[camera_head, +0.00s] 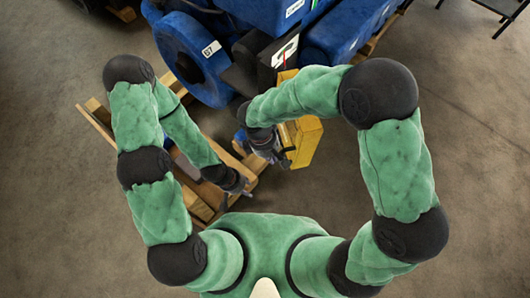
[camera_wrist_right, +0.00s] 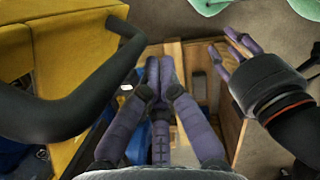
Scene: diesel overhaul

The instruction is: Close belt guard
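The belt guard appears to be the yellow box-like part (camera_head: 303,140) beside the blue engine. In the right wrist view its yellow face (camera_wrist_right: 75,45) fills the upper left, with a thick black bar (camera_wrist_right: 95,85) in front of it. My right gripper (camera_head: 268,153) is beside the guard, partly hidden by its own arm. In the wrist view its purple fingers (camera_wrist_right: 158,72) converge with tips together, apart from the bar and with nothing seen between them. My left gripper (camera_head: 238,184) is lower left, over the pallet. Its fingers (camera_wrist_right: 225,48) are spread and empty in the wrist view.
The blue engine (camera_head: 205,60) stands at the top of the head view. A wooden pallet (camera_head: 195,200) lies below it, under my left forearm. A black stand (camera_head: 490,8) is at the top right. The concrete floor at right is clear.

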